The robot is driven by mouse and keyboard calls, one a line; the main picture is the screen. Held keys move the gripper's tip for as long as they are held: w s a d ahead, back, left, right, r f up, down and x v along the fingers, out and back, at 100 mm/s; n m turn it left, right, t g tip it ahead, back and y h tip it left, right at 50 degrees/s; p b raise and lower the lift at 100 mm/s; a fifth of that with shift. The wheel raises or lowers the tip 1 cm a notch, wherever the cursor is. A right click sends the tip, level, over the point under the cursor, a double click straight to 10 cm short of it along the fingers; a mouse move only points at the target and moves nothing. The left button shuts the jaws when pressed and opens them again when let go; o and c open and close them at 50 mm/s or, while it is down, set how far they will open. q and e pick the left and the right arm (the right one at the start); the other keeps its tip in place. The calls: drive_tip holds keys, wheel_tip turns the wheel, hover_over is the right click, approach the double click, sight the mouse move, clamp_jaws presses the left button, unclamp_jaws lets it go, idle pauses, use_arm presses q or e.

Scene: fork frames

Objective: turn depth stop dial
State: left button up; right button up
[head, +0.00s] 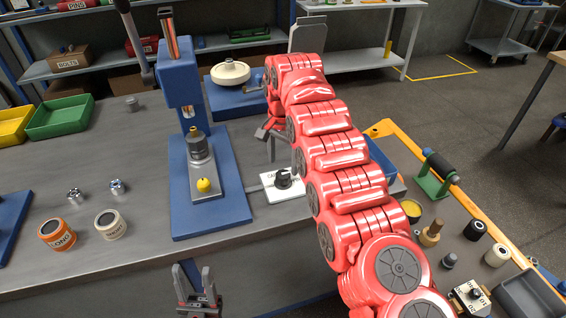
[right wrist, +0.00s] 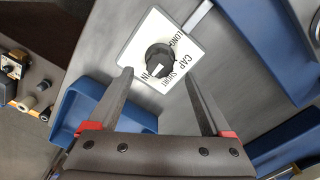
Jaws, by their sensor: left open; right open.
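The dial is a black knob (head: 284,178) on a white lettered plate (head: 272,191), set on the bench right of the blue press. In the right wrist view the black knob (right wrist: 160,60) has a pale pointer mark, and its plate (right wrist: 140,37) reads LONG, CAP and SHORT. My right gripper (right wrist: 157,76) is open and empty; its fingertips appear on either side of the knob's near side, with no visible contact. The red right arm partly hides this gripper in the head view. My left gripper (head: 194,270) is open and empty at the bench's front edge.
A blue press (head: 180,85) with a yellow knob (head: 204,185) stands left of the dial. Orange (head: 57,234) and white (head: 110,225) round containers sit left. A blue tray (right wrist: 75,110) lies near the right gripper.

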sight(283, 174)
wheel_tip(283, 174, up, 13)
drive_tip(key=p, duration=1.1)
drive_tip(key=shift+r+p, duration=0.15)
drive_tip(key=shift+p, duration=0.25)
drive_tip(key=shift+s, duration=0.1)
